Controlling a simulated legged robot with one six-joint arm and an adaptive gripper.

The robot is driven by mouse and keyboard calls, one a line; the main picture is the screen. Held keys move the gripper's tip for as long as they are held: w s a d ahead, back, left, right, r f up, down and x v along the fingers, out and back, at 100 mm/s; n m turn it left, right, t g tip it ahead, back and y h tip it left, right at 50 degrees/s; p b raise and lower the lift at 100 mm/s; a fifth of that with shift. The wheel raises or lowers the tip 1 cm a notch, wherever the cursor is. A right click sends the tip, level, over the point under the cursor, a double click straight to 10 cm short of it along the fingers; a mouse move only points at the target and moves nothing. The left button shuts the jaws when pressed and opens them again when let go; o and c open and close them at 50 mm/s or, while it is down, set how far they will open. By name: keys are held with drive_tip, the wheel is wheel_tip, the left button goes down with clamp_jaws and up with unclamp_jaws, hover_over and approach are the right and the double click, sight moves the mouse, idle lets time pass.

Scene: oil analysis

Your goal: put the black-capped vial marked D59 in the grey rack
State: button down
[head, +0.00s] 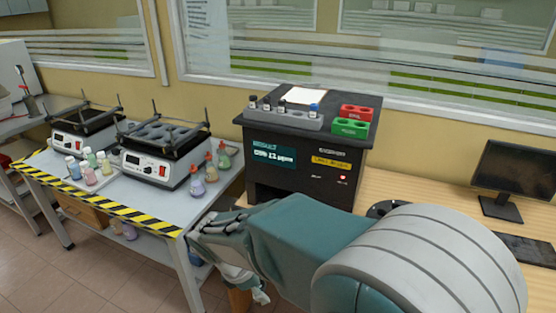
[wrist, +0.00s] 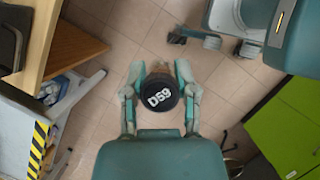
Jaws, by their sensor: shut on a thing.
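In the wrist view the black cap marked D59 (wrist: 160,94) sits between the fingers of my gripper (wrist: 159,75). My gripper is shut on this vial and holds it above the floor; its body is mostly hidden under the cap. In the head view my gripper (head: 235,262) is low, in front of the gap between the left table and the wooden desk, and I cannot make out the vial there. The grey rack (head: 290,119) stands on top of the black analyser, above and beyond my gripper. It holds several small vials, one with a blue cap at its right end.
The black analyser (head: 262,182) also carries a red rack (head: 355,111), a green rack (head: 350,127) and a white sheet (head: 303,95). The left table (head: 168,207) holds two shaker devices and several coloured flasks. A monitor (head: 515,175) stands on the desk at right.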

drive_tip(key=w+d+f+m+g+y, duration=0.2)
drive_tip(key=w+d+f+m, duration=0.5)
drive_tip(key=d+m, duration=0.2)
drive_tip(key=w+d+f+m+g+y, duration=0.2)
drive_tip(key=w+d+f+m+g, duration=0.1)
drive_tip(key=w+d+f+m, duration=0.5)
drive_tip(key=d+m, duration=0.2)
drive_tip(key=m, duration=0.1)
drive_tip(key=shift+w+m+g, duration=0.2)
drive_tip(key=shift+m+g, duration=0.1)
